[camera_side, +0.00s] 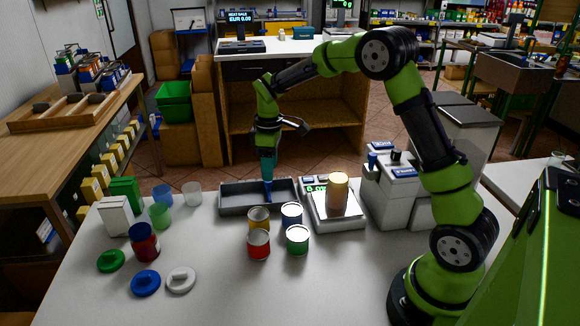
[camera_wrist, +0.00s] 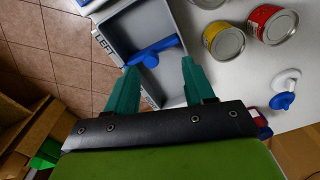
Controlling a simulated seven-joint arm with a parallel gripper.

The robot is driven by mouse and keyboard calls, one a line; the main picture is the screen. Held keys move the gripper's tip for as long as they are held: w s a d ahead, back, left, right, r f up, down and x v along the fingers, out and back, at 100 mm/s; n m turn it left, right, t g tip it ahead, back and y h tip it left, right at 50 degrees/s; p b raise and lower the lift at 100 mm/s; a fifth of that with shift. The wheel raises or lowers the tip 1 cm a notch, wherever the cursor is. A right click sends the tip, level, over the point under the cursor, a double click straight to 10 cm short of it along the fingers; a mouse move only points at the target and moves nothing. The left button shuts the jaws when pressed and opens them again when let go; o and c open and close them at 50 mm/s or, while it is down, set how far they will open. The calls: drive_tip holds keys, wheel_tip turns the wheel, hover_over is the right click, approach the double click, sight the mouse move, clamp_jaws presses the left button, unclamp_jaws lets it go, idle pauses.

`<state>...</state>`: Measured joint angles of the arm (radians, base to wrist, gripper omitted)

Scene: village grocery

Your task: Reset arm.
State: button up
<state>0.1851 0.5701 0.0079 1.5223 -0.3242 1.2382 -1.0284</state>
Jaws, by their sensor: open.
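My gripper (camera_side: 268,176) points down over the grey tray (camera_side: 232,208) at the back of the white table. In the wrist view my gripper (camera_wrist: 160,64) has its two teal fingers spread apart, with nothing held between them. A blue handled object (camera_wrist: 155,52) lies in the tray just beyond the fingertips; it also shows in the side view (camera_side: 268,191) below the gripper. The tray wall (camera_wrist: 104,45) carries the word LEFT. Whether a finger touches the blue object I cannot tell.
Several cans, including a yellow one (camera_side: 258,220) and a red one (camera_side: 258,245), stand in front of the tray. A scale (camera_side: 340,222) bearing a can (camera_side: 338,190) is to its right. Cups, boxes, a jar (camera_side: 144,242) and lids (camera_side: 146,282) are at left. The front middle is clear.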

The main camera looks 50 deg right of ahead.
drive_tip(key=s+a+r+m+t+y, duration=0.1)
drive_tip(key=s+a+r+m+t, duration=0.2)
drive_tip(key=s+r, duration=0.4)
drive_tip(key=s+a+r+m+t, duration=0.4)
drive_tip(key=s+a+r+m, duration=0.2)
drive_tip(key=s, duration=1)
drive_tip(key=shift+a+r+m+y, duration=0.35)
drive_tip(key=shift+a+r, duration=0.3)
drive_tip(key=shift+a, duration=0.5)
